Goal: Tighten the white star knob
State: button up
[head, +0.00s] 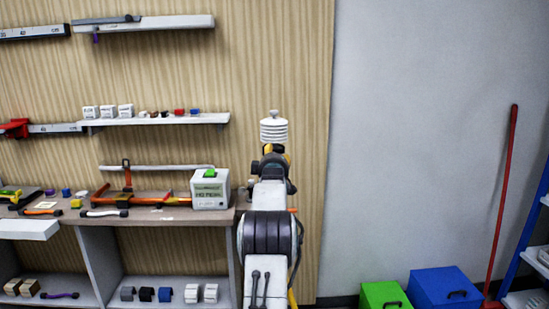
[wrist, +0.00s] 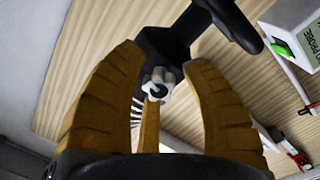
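The white star knob (wrist: 160,83) shows in the wrist view on a black clamp body (wrist: 162,48), near a yellow post (wrist: 150,128). My gripper (wrist: 164,60) has its two ribbed orange fingers spread, one on each side of the knob. Gaps show between the knob and both fingers, and the fingers look empty. A white finned shield (head: 273,128) stands above my gripper (head: 270,158) in the head view, and its fins show behind the left finger in the wrist view. In the head view my arm hides the knob.
A workbench (head: 150,214) on the left holds orange and black tools and a white box (head: 210,190) with a green top. Shelves hang on the slatted wall. A green bin (head: 384,296), a blue bin (head: 445,287) and a red pole (head: 502,200) stand at the right.

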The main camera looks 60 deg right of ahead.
grip_shut()
jog(key=shift+f+m+b, duration=0.3)
jog(key=shift+m+b, duration=0.8)
jog(key=shift+r+m+b, duration=0.25)
jog(key=shift+m+b, duration=0.6)
jog(key=shift+m, duration=0.35)
jog(key=shift+o, duration=1.4)
grip_release()
jog(key=shift+r, duration=0.1)
